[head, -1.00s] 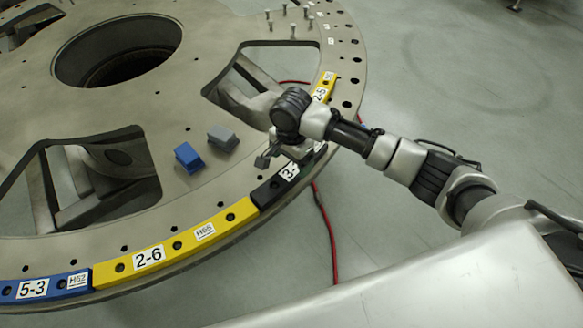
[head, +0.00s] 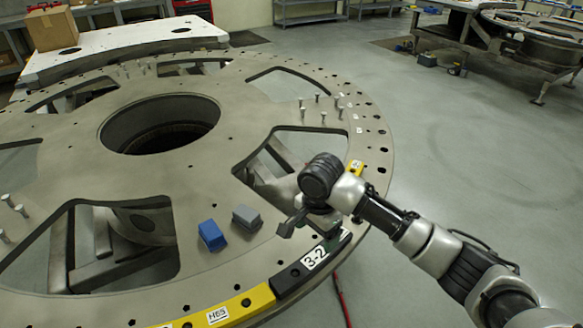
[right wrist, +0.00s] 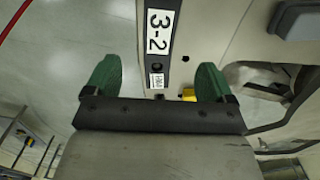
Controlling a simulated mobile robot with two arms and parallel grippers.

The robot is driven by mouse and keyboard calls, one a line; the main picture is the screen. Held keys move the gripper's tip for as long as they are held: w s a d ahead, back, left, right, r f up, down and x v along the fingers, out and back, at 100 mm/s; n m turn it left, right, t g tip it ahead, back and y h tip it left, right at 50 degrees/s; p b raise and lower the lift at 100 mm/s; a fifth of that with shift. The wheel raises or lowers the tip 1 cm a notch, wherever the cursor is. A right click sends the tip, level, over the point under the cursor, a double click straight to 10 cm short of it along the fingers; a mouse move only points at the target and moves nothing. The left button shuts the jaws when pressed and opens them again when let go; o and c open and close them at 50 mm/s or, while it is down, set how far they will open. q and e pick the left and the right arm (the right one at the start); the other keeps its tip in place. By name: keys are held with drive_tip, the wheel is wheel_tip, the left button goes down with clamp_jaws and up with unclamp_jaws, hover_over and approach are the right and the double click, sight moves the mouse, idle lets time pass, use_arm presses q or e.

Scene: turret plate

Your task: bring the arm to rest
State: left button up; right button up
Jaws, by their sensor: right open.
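My right arm reaches in from the lower right in the head view. Its gripper (head: 290,224) is over the turret plate (head: 215,180), beside the black segment labelled 3-2 (head: 292,277) on the plate's rim. In the right wrist view the green fingers (right wrist: 155,82) stand wide apart with nothing between them. The black segment (right wrist: 158,65) lies beyond them, with a gap. My left gripper is not in view.
A blue block (head: 212,235) and a grey block (head: 246,217) lie on the plate. Yellow segments (head: 250,300) adjoin the black one. Several upright pins (head: 322,118) stand farther back. A cardboard box (head: 50,29) is at back left. Open floor (head: 450,170) lies right.

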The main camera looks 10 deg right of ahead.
drive_tip(key=s+a+f+n+t+y, duration=0.1)
drive_tip(key=s+a+f+n, duration=0.1)
drive_tip(key=s+f+n, duration=0.35)
drive_tip(key=s+a+f+n+t+y, duration=0.1)
drive_tip(key=s+a+f+n+y, duration=0.15)
drive_tip(key=s, duration=0.55)
drive_tip(key=s+d+n+t+h, duration=0.25)
drive_tip(key=s+d+n, duration=0.35)
drive_tip(key=s+d, duration=0.65)
wheel_tip(320, 180, down, 24)
drive_tip(key=s+a+g, duration=0.1)
drive_tip(key=a+g, duration=0.1)
drive_tip(key=s+d+f+g+h, duration=0.1)
drive_tip(key=s+d+f, duration=0.1)
drive_tip(key=s+f, duration=1.4)
drive_tip(key=shift+s+d+f, duration=0.3)
drive_tip(key=shift+s+f, duration=0.05)
drive_tip(key=shift+f, duration=0.3)
drive_tip(key=shift+g, duration=0.25)
